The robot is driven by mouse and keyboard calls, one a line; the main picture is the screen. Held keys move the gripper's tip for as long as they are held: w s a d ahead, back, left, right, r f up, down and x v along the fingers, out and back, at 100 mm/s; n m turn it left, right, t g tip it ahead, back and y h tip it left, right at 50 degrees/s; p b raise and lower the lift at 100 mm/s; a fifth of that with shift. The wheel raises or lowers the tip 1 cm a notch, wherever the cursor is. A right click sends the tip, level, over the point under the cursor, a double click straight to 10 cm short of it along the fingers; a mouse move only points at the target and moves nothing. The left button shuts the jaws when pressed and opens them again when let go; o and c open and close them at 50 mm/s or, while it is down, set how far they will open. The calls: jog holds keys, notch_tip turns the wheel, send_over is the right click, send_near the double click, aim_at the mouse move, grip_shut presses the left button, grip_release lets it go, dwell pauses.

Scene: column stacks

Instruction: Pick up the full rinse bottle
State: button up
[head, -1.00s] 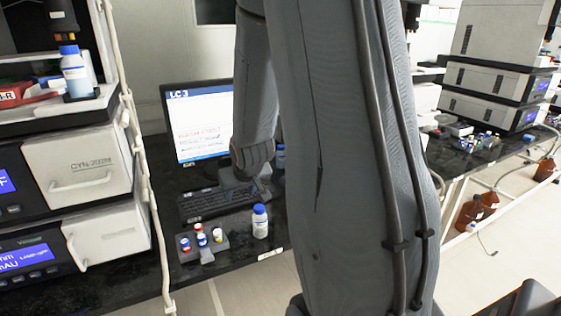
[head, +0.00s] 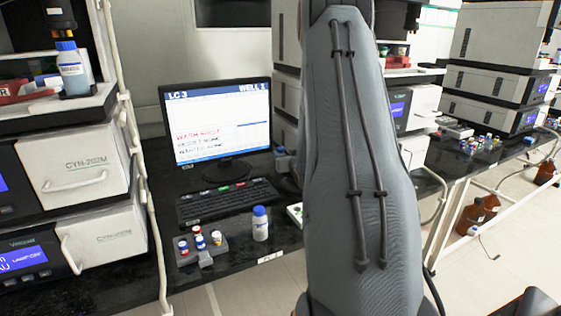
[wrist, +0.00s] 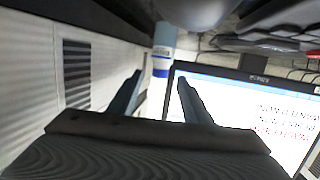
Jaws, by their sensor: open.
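A bottle (wrist: 163,42) with a pale blue body, a white band and a darker blue end shows in the wrist view beside the monitor, in line with the gap between my fingers. In the head view a small part of it (head: 280,151) shows right of the monitor, mostly hidden by my arm. My gripper (wrist: 160,78) is open, with nothing between its fingers, and the bottle lies beyond the tips. My arm hides my gripper in the head view. I cannot read any label or tell how full the bottle is.
A white, blue-capped bottle (head: 260,224) stands by a grey vial rack (head: 203,249) at the bench front. Another blue-capped bottle (head: 73,72) stands on the left instrument. A monitor (head: 218,122) and keyboard (head: 226,202) stand close by; an instrument stack (head: 286,40) is partly behind my arm.

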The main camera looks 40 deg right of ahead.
aim_at(282, 150)
jog(key=shift+x, duration=1.95)
jog(key=shift+f, duration=0.1)
jog(key=c, duration=0.9)
